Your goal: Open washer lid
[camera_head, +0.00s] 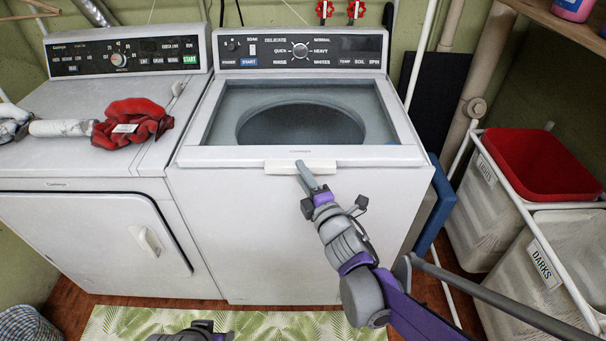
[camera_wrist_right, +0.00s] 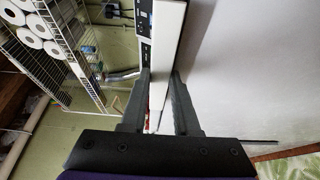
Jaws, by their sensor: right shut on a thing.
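The white washer (camera_head: 300,240) stands in the middle of the head view. Its lid (camera_head: 214,108) lies flat and looks closed, with the round drum showing dark through its tinted pane. A pale handle (camera_head: 280,167) sticks out at the lid's front edge. My right gripper (camera_head: 303,170) reaches up to this handle from the lower right and is shut on it. In the right wrist view the two dark fingers (camera_wrist_right: 160,88) stand on either side of a white strip, which runs up between them.
A white dryer (camera_head: 70,180) stands left of the washer, with a red cloth (camera_head: 133,122) on top. Labelled laundry hampers (camera_head: 560,275) stand at the right. A leaf-patterned rug (camera_head: 115,325) lies in front. A wire shelf (camera_wrist_right: 65,40) with paper rolls shows in the wrist view.

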